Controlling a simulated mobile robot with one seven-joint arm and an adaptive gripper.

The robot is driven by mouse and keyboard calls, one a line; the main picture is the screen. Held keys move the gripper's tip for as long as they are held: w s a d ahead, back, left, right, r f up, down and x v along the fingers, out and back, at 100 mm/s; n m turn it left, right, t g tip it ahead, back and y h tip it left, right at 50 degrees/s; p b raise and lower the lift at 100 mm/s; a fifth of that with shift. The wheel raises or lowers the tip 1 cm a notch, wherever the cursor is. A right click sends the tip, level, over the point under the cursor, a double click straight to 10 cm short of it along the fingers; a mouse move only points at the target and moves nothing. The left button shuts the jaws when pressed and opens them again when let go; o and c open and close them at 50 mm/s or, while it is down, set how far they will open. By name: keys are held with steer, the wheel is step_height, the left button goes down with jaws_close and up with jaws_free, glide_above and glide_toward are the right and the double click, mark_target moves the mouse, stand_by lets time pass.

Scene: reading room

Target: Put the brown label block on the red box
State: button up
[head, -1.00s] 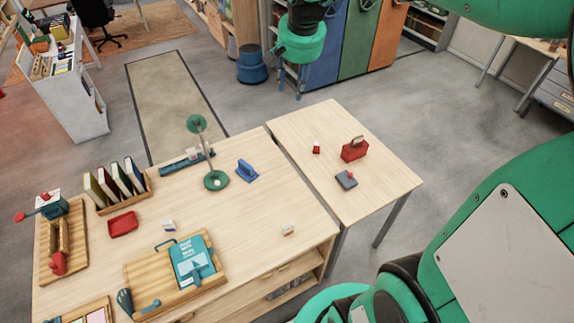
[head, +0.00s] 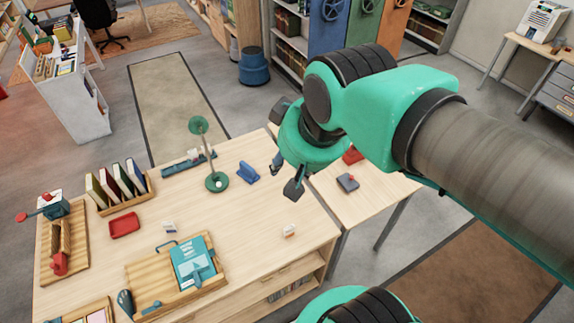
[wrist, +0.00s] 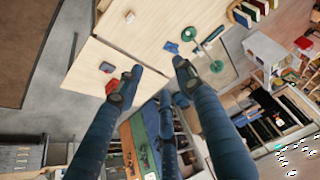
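A small white block with a brownish face (head: 289,231), which looks like the brown label block, stands near the right edge of the large table. It also shows as a small pale block in the wrist view (wrist: 130,17). The red box (head: 352,155) is on the smaller right table, mostly hidden behind my arm; part of it also shows in the wrist view (wrist: 112,87) beside a finger. My gripper (head: 285,177) is open and empty, raised over the gap between the tables.
A green lamp (head: 216,181), a blue tool (head: 248,173), another small white block (head: 169,227) and a wooden tray (head: 150,275) stand on the large table. Bare wood surrounds the brownish block.

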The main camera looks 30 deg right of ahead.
steer(key=shift+s+a+f+n, duration=0.15)
steer(key=shift+s+a+f, duration=0.1)
steer(key=shift+s, duration=0.25)
steer(key=shift+s+a+f+n, duration=0.15)
steer(key=shift+s+f, duration=0.1)
steer(key=shift+s, duration=0.2)
steer(key=shift+f, duration=0.1)
step_height(320, 180, down, 15)
steer(key=b, duration=1.5)
